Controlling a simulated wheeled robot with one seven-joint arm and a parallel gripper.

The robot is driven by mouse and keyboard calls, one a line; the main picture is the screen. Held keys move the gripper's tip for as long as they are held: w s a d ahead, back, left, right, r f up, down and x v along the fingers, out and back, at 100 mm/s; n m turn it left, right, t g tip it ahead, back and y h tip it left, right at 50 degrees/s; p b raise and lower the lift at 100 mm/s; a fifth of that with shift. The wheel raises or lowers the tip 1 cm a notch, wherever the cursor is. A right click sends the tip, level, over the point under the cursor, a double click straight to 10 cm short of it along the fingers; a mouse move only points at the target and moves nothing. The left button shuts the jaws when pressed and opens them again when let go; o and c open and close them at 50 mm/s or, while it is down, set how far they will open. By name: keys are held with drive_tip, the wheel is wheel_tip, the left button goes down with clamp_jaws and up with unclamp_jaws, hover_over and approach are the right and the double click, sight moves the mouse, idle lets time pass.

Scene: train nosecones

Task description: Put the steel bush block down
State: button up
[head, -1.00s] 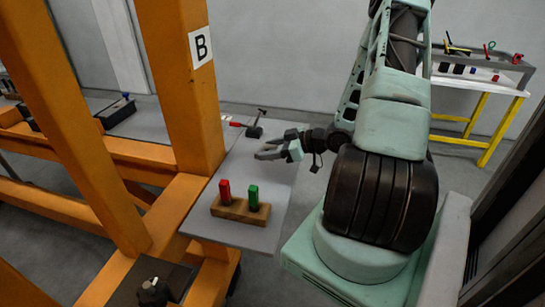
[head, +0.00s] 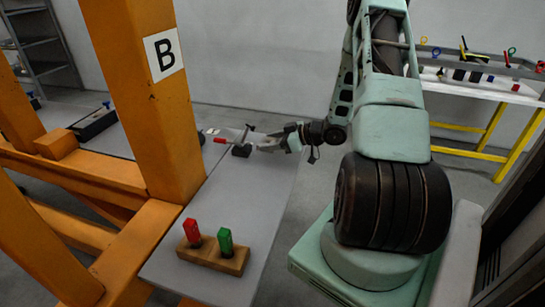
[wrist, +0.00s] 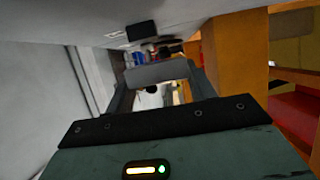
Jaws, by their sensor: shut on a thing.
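My gripper (head: 262,147) is over the far part of the grey table (head: 228,192), low and close to its surface. In the wrist view my gripper's two fingers (wrist: 160,88) are closed about a plain grey block (wrist: 158,72), which I take to be the steel bush block. I cannot make out the block in the head view, and I cannot tell whether it touches the table. A dark tool with an upright handle (head: 242,150) stands just left of the fingertips.
A wooden base (head: 215,257) with a red peg (head: 192,232) and a green peg (head: 225,241) sits at the table's near end. The orange post marked B (head: 140,85) rises along the left edge. A red-handled item (head: 220,141) lies beyond. The middle of the table is clear.

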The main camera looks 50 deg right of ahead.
sight(273, 163)
drive_tip(key=shift+f+p, duration=0.6)
drive_tip(key=shift+f, duration=2.6)
drive_tip(key=shift+f, duration=0.15)
drive_tip(key=o, duration=1.3)
drive_tip(key=shift+c, duration=0.2)
drive_tip(key=shift+s+r, duration=0.1)
drive_tip(key=shift+r, duration=0.1)
drive_tip(key=b+v, duration=0.2)
drive_tip(key=v, duration=0.9)
drive_tip(key=shift+s+b, duration=0.35)
drive_tip(key=shift+d+r, duration=0.1)
drive_tip(key=shift+d, duration=0.05)
